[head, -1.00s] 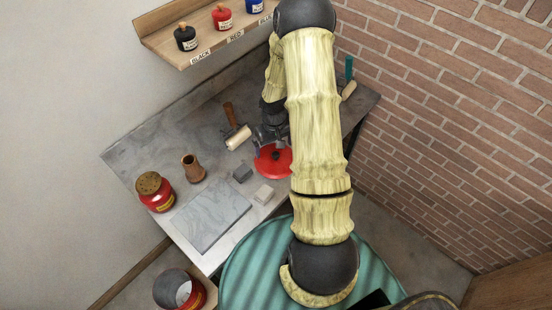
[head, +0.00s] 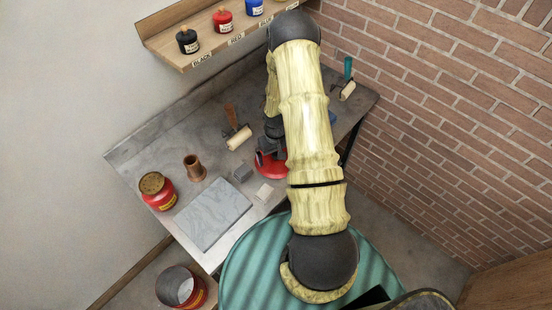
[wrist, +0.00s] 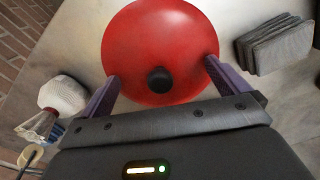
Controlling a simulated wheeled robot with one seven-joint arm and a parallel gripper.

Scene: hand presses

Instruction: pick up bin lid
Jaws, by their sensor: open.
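The bin lid is a round red disc with a black knob. It lies on the grey table (head: 150,135), and in the head view the lid (head: 268,168) is partly hidden by my arm and gripper. In the wrist view the lid (wrist: 160,45) fills the top middle, its knob facing the camera. My gripper (wrist: 160,75) is open, with one purple finger on each side of the lid's near part and the knob between them. It holds nothing. I cannot tell whether the fingers touch the lid. A red bin (head: 178,288) with an open top stands low at the bottom left.
A shelf (head: 200,55) holds ink bottles.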

